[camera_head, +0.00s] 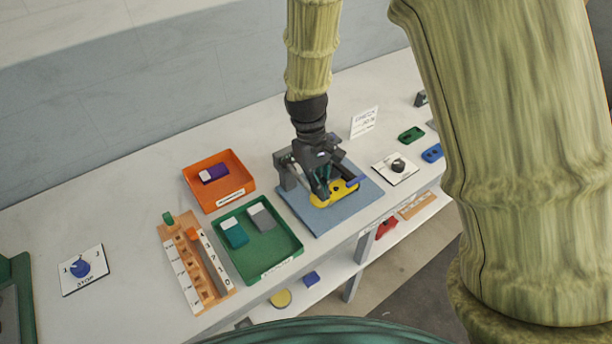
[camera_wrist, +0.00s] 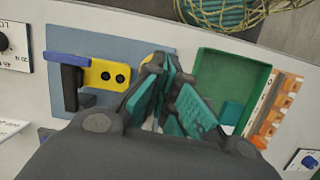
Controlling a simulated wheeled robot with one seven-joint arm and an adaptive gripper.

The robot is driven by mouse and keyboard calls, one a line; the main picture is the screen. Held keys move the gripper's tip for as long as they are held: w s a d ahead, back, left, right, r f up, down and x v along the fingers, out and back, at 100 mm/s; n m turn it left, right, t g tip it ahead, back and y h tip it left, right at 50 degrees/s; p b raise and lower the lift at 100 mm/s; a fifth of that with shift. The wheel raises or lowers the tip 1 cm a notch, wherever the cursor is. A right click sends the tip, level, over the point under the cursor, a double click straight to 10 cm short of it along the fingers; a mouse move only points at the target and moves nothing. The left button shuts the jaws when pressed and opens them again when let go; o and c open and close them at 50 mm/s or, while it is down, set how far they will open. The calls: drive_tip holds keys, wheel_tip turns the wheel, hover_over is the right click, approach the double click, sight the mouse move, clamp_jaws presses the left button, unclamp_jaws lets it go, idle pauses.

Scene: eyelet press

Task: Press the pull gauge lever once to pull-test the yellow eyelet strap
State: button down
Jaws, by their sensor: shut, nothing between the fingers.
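The yellow eyelet strap (camera_head: 335,194) lies on the blue-grey mat (camera_head: 318,219), in the dark fixture there. The same blue bar (camera_head: 357,181) shows to the right of my gripper in the head view. My gripper (camera_head: 324,190) is shut and empty over the strap, apart from the blue bar. Whether it touches the strap cannot be told.
A green tray (camera_head: 294,227) with teal and grey blocks and an orange tray (camera_head: 186,181) with a purple block stand left of the mat. A dial plate (camera_head: 386,170) lies to its right, and a white sign (camera_head: 364,122) stands behind. A wooden slotted rack (camera_head: 178,257) is farther left.

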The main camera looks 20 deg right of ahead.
drive_tip(key=shift+f, duration=0.1)
drive_tip(key=shift+s+f, duration=0.15)
drive_tip(key=shift+f, duration=0.55)
drive_tip(key=shift+r, duration=0.15)
drive_tip(key=shift+p+v, duration=0.85)
drive_tip(key=shift+v, duration=0.1)
drive_tip(key=shift+r, duration=0.15)
drive_tip(key=shift+p+v, duration=0.9)
drive_tip(key=shift+p, duration=0.05)
drive_tip(key=shift+r, duration=0.1)
drive_tip(key=shift+p+v, duration=1.4)
drive_tip(key=shift+p, duration=0.15)
